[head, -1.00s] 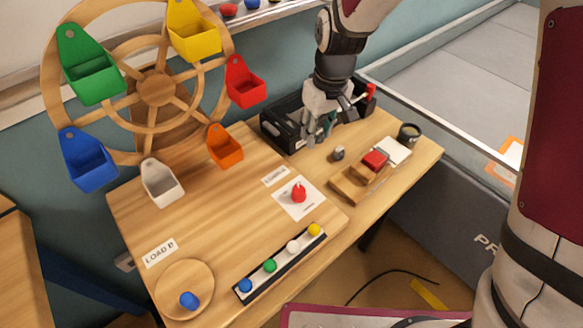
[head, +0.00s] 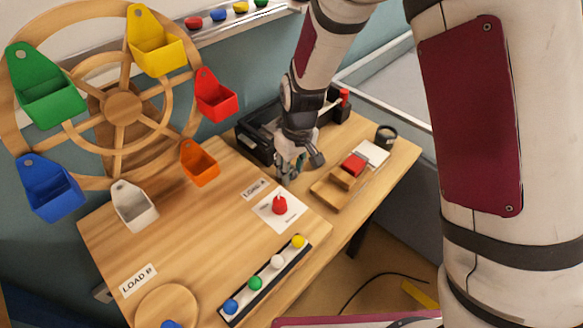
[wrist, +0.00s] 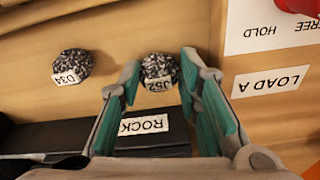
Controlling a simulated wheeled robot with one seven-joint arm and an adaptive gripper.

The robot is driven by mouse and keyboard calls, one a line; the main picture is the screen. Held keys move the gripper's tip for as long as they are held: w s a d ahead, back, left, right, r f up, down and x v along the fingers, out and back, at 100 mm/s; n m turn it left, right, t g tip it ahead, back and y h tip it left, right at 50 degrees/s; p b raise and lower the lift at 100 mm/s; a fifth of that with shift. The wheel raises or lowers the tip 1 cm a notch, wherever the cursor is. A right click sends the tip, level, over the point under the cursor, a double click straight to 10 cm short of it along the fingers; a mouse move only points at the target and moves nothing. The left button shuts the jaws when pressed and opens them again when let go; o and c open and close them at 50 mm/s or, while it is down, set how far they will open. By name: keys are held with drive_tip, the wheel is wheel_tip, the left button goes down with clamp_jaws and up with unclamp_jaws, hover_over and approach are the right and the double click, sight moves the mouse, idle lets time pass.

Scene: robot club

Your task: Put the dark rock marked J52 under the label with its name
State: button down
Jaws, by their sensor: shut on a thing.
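The dark speckled rock marked J52 (wrist: 159,71) is between the teal-padded fingertips of my gripper (wrist: 160,64) in the wrist view. My gripper is shut on it, low over the wooden table. In the head view my gripper (head: 287,177) is in front of the black bin, and it hides J52. A similar rock marked D34 (wrist: 72,66) stands on the table to the left in the wrist view. A white label reading ROCK (wrist: 144,124) is on the dark bin wall (wrist: 52,138), close to J52. Text in the wrist view appears upside down.
The LOAD A label (wrist: 270,81) lies to the right in the wrist view. A red piece (head: 279,205) sits on a white card. The black bin (head: 254,148) is behind my gripper. A stepped wooden block (head: 330,195), dark cup (head: 386,136) and bucket wheel (head: 122,107) stand around.

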drive_tip(key=shift+f, duration=0.15)
drive_tip(key=c, duration=1.2)
unclamp_jaws()
drive_tip(key=shift+o, duration=0.2)
wheel_tip(320, 180, up, 12)
drive_tip(key=s+d+p, duration=0.1)
